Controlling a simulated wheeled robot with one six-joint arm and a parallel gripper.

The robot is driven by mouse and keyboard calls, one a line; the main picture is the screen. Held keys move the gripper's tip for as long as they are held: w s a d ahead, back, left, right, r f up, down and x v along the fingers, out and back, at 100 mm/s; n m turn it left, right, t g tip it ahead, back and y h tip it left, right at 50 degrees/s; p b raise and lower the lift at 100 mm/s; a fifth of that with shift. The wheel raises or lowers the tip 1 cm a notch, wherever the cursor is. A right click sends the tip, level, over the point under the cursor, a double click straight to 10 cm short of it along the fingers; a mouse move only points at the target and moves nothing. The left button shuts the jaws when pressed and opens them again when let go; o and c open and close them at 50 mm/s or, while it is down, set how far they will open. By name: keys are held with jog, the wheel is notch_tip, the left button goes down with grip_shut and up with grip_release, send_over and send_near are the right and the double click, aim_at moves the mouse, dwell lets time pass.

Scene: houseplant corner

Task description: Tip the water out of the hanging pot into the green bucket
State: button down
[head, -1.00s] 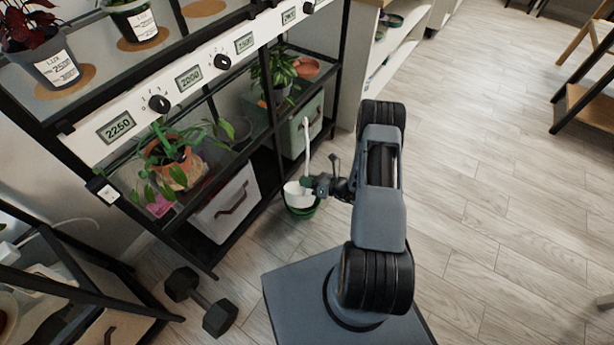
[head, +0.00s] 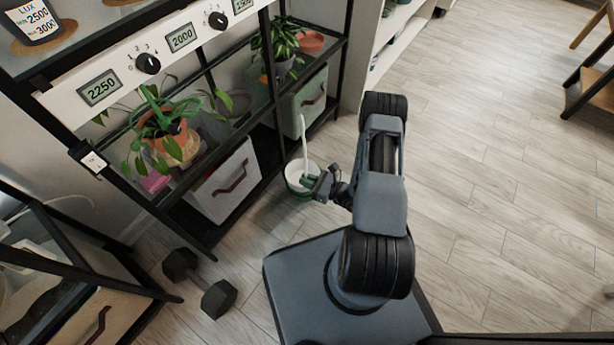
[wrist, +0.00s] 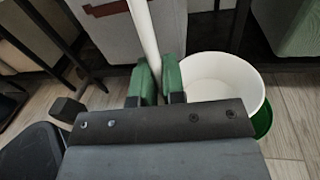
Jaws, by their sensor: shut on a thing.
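The white pot (head: 296,176) stands over or inside the green bucket (head: 298,194) on the floor in front of the shelf. Its long white hanger (head: 304,135) rises above it. My gripper (head: 314,183) is beside them on the right. In the wrist view my green fingers (wrist: 159,80) are shut around the white hanger. The white pot (wrist: 218,75) shows its open mouth right of the fingers, with the green bucket (wrist: 263,118) showing past its lower right side. I cannot make out water or whether the pot tilts.
A black shelf with a potted plant (head: 165,135), a white bin (head: 224,183) and a green-grey bin (head: 302,105) stands close behind the bucket. A dumbbell (head: 200,283) lies on the floor at lower left.

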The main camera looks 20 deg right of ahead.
jog(key=shift+s+a+r+n+p, duration=0.1)
jog(key=shift+s+r+n+p, duration=0.05)
jog(key=shift+r+p, duration=0.45)
jog(key=shift+s+r+n+p, duration=0.1)
jog(key=shift+r+n+p, duration=0.05)
jog(key=shift+r+p, duration=0.4)
jog(key=shift+r, duration=0.1)
